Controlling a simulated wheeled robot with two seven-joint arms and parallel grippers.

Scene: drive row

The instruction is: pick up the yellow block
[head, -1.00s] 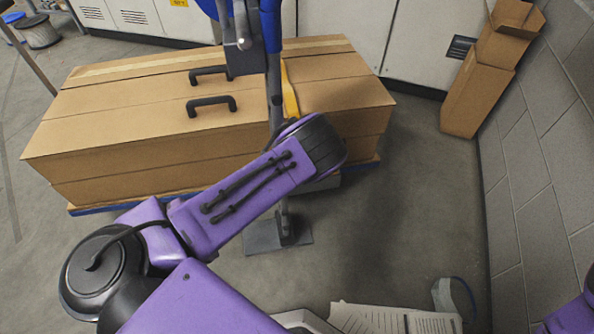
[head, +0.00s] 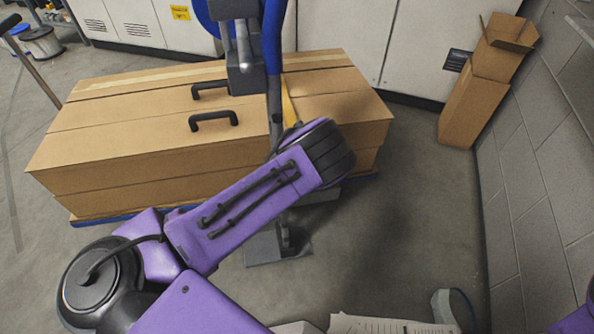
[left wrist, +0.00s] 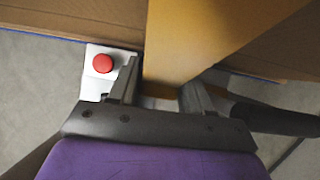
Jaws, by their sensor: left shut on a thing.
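The yellow block (left wrist: 205,40) fills the upper middle of the left wrist view. My left gripper (left wrist: 161,76) is shut on it, with one dark finger on each side of its lower end. In the head view a narrow yellow strip (head: 289,104), which looks like the same block, shows beside the grey and blue post, above my left wrist. My left gripper is hidden there behind my purple arm. My right gripper is not in view.
A large cardboard box (head: 130,150) with black handles lies behind the arm. The grey and blue post (head: 273,60) stands in front of it. A red button (left wrist: 103,63) sits left of the fingers. Cardboard boxes (head: 474,100) stand by the right wall, with bare floor (head: 410,220) before them.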

